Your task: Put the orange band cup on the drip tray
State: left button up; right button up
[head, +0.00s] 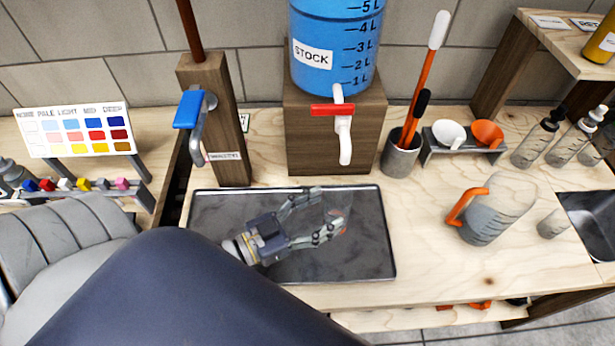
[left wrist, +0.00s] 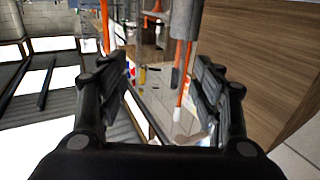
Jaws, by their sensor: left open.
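A clear cup (head: 341,209) with a small orange-red patch low on it stands at the right half of the dark drip tray (head: 365,262); it looks upright and resting on the tray. My left gripper (head: 328,212) reaches over the tray from the left, its two fingers spread apart. The fingertips are at the cup's left side and partly cover it; whether they touch it I cannot tell. In the left wrist view, my open fingers (left wrist: 162,100) frame a cluttered see-through area, and the cup's outline is not clear. My right gripper is not in view.
The blue stock tank (head: 335,60) with a red-handled tap (head: 340,125) stands behind the tray on a wooden block (head: 300,140). A post with a blue lever (head: 189,108) is at the left. A clear jug with an orange handle (head: 490,215) stands right of the tray.

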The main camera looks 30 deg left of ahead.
pick_arm(q)
jog(key=shift+v, duration=1.6)
